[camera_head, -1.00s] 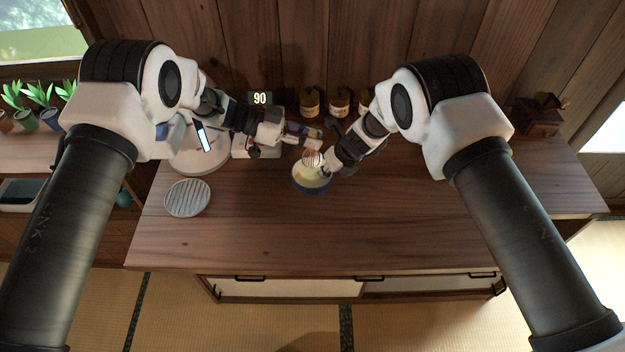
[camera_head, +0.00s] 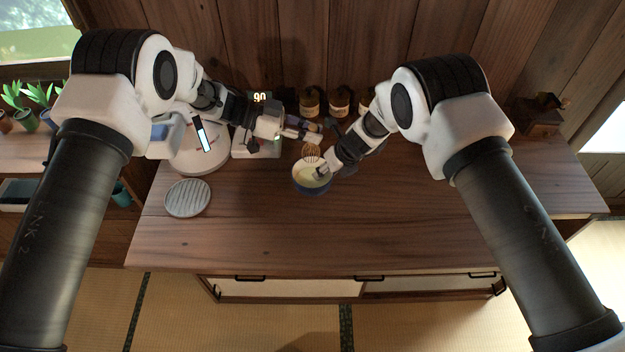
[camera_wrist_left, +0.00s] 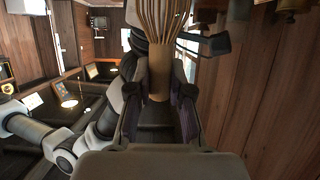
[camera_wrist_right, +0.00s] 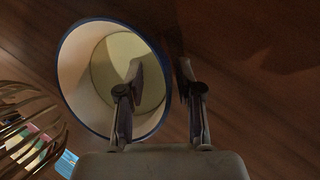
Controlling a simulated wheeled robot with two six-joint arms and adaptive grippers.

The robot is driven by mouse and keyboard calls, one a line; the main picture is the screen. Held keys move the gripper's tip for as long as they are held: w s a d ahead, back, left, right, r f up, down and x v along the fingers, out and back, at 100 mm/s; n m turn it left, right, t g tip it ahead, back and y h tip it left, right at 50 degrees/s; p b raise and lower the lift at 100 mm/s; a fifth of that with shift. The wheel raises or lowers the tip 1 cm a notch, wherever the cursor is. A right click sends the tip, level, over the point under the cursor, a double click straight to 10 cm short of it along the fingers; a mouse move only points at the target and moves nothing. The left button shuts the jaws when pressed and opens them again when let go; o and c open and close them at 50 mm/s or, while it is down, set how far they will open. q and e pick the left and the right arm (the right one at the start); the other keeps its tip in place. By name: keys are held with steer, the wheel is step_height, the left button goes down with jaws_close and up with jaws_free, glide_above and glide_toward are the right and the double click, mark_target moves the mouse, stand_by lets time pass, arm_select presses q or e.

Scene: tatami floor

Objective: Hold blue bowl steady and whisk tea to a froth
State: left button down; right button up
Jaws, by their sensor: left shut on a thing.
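The blue bowl (camera_head: 312,188) stands on the wooden counter, pale inside with yellowish-green tea in it. My left gripper (camera_head: 306,132) is shut on the bamboo whisk (camera_head: 312,151), whose tines show just behind the bowl, clear of the tea. In the left wrist view the whisk handle (camera_wrist_left: 159,75) sits between the fingers. My right gripper (camera_head: 324,170) is at the bowl's right side. In the right wrist view its fingers (camera_wrist_right: 158,75) straddle the bowl's rim (camera_wrist_right: 75,45), one inside and one outside, with a gap visible. The whisk tines (camera_wrist_right: 22,125) show at left.
A round ribbed plate (camera_head: 188,198) lies on the counter at left. A white round device (camera_head: 200,158) and a scale with a display (camera_head: 260,97) stand behind it. Several jars (camera_head: 339,105) line the back wall. The counter front and right are clear.

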steer(key=v, duration=1.2)
